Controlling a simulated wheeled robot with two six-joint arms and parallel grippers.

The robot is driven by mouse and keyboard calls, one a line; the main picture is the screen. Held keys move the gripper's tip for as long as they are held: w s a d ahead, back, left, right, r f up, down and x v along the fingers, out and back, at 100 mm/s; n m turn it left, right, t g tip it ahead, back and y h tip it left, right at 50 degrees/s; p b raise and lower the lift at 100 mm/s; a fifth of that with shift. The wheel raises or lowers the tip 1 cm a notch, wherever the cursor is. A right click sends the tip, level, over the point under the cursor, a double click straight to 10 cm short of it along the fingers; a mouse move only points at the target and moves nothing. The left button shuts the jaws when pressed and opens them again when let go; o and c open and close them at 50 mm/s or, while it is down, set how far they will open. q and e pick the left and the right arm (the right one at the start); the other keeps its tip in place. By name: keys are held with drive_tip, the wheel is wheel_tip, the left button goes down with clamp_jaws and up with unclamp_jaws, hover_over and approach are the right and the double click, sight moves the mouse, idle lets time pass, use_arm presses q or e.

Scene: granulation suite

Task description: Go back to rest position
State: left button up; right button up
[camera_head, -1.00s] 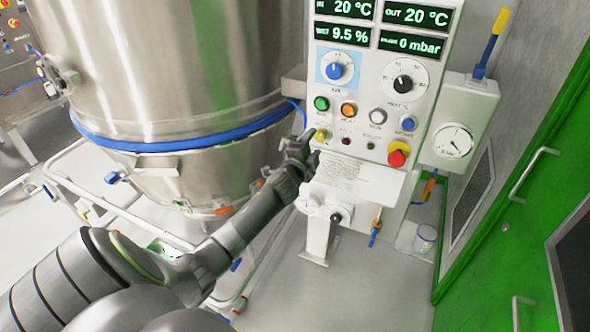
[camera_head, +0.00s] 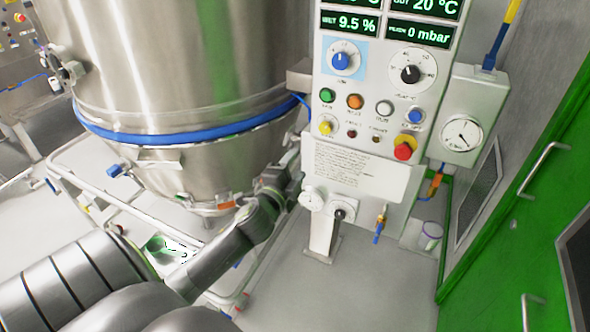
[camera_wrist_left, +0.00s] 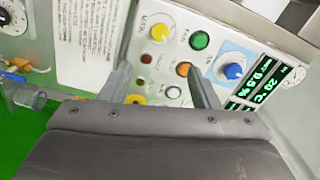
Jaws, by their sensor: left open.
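My left gripper (camera_head: 290,184) is low and left of the control panel (camera_head: 352,105) in the head view, apart from the panel's buttons. In the left wrist view its two fingers (camera_wrist_left: 160,82) stand wide apart with nothing between them. Beyond them show the yellow knob (camera_wrist_left: 160,33), the green button (camera_wrist_left: 200,40), the orange button (camera_wrist_left: 183,69) and the blue knob (camera_wrist_left: 233,71). My right gripper is in neither view.
A large steel vessel (camera_head: 185,60) with a blue band stands at the left on a white pipe frame (camera_head: 75,180). A red emergency button (camera_head: 404,150) is on the panel. A green door (camera_head: 530,215) is at the right. Grey floor (camera_head: 385,285) is clear in front.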

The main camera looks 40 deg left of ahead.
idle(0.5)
use_arm(q)
drive_tip(key=s+a+f+n+g+b, duration=0.1)
drive_tip(key=s+f+n+g, duration=0.2)
drive_tip(key=f, duration=0.9)
drive_tip(key=s+a+f+n+g, duration=0.15)
drive_tip(key=s+f, duration=0.25)
drive_tip(key=f, duration=0.8)
drive_tip(key=s+f+n+g+b, duration=0.15)
drive_tip(key=s+f+g, duration=0.25)
drive_tip(key=f, duration=0.8)
drive_tip(key=s+d+f+n+g+h, duration=0.1)
drive_tip(key=s+d+f+n+g, duration=0.1)
drive_tip(key=s+f, duration=0.6)
drive_tip(key=s+d+f+n+g+h, duration=0.1)
drive_tip(key=s+d+f, duration=0.4)
drive_tip(key=s, duration=0.9)
drive_tip(key=s+d+f+n+g+h+b, duration=0.1)
drive_tip(key=s+d+f+n+g, duration=0.3)
drive_tip(key=s+f, duration=0.6)
drive_tip(key=shift+s+f+g, duration=0.35)
drive_tip(key=shift+s+f, duration=0.05)
drive_tip(key=shift+s, duration=0.45)
drive_tip(key=shift+w+d, duration=0.1)
